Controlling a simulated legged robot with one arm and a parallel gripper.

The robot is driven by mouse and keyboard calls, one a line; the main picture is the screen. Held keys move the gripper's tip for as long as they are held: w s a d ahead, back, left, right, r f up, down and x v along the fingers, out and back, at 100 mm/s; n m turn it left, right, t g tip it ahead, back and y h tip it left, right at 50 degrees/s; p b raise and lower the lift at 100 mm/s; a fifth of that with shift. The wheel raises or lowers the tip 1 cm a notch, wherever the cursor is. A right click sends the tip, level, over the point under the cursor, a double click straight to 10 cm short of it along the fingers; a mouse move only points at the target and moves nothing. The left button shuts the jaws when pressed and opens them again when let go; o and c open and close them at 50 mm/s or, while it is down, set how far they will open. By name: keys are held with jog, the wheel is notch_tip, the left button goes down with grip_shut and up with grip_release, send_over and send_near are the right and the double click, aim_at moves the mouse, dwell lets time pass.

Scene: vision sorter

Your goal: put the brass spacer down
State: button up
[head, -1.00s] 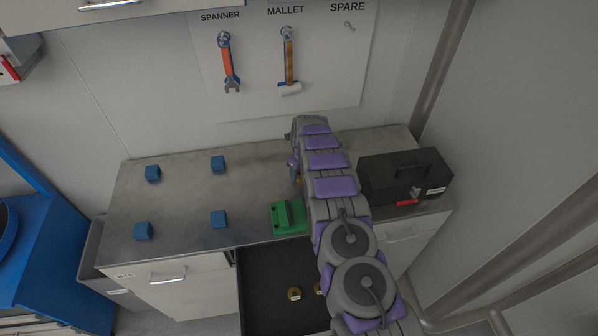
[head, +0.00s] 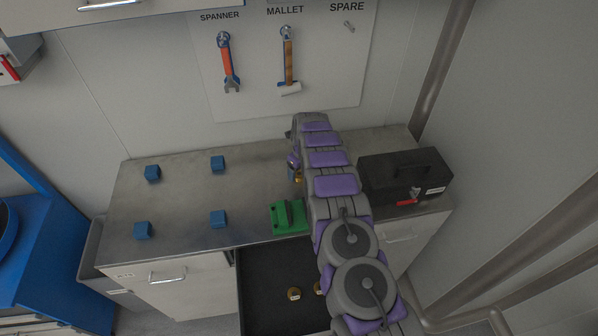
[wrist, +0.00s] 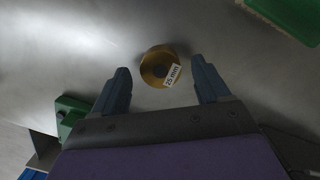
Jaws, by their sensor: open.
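My gripper (wrist: 163,82) is open, with a dark blue finger on each side and gaps between fingers and spacer. In the head view my arm hides most of the gripper, and only a sliver of the brass spacer (head: 298,179) shows beside the arm.
A green fixture (head: 288,217) sits at the worktop's front edge, left of my arm. Several blue blocks (head: 218,219) stand on the left. A black toolbox (head: 404,176) is on the right. The open dark drawer (head: 262,300) below holds brass pieces (head: 294,294).

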notch_tip(320, 180, up, 11)
jog(key=s+d, duration=0.1)
jog(key=shift+r, duration=0.15)
jog(key=s+d+r+n+g, duration=0.1)
jog(key=s+d+r+n, duration=0.2)
jog(key=s+r+n, duration=0.6)
jog(key=s+d+r+n, duration=0.2)
jog(key=s+r+n, duration=0.3)
jog(key=s+r, duration=0.8)
jog(key=s+d+n, duration=0.3)
jog(key=s+n, duration=0.1)
jog(key=s, duration=0.7)
jog(key=s+d+n+g, duration=0.1)
jog(key=s+n, duration=0.3)
jog(key=s, duration=0.7)
jog(key=s+d+n+h, duration=0.1)
jog(key=s+d+n, duration=0.3)
jog(key=s, duration=0.8)
jog(key=shift+d+r+n+g, duration=0.2)
jog(key=shift+d+n+g, duration=0.2)
jog(key=shift+n, duration=0.2)
